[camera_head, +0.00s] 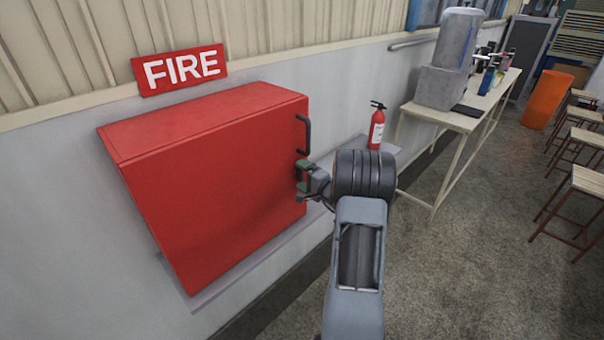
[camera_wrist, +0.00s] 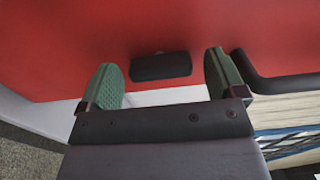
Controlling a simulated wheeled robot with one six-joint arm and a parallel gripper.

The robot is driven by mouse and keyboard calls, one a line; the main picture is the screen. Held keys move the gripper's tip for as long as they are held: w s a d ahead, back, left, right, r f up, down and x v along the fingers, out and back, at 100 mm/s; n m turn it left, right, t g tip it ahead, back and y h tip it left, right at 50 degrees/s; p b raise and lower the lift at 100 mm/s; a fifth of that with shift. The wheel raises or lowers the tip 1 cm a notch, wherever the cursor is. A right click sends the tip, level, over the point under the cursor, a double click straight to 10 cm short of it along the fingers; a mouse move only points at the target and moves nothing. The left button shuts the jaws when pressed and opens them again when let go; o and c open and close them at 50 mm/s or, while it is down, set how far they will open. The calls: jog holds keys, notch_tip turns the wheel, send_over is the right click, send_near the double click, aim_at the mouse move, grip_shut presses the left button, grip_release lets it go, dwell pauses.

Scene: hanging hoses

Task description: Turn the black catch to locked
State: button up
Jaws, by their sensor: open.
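The black catch (camera_wrist: 160,66) sits on the red front of the fire cabinet (camera_head: 215,190). In the wrist view it is a small dark bar lying across the picture. My gripper (camera_wrist: 160,80) is open, with its green-padded fingers on either side of the catch in that view. I cannot tell whether they touch it. In the head view my gripper (camera_head: 301,177) is at the right edge of the cabinet front, below the black handle (camera_head: 304,135), and hides the catch. The cabinet door looks closed.
The black handle (camera_wrist: 270,83) also shows right of my fingers in the wrist view. A fire extinguisher (camera_head: 377,128) stands on the ledge right of the cabinet. A long table (camera_head: 450,117) and stools (camera_head: 580,185) stand further right, with open floor between.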

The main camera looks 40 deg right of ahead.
jog(key=shift+w+a, duration=0.1)
jog(key=shift+w, duration=0.2)
jog(key=c, duration=0.9)
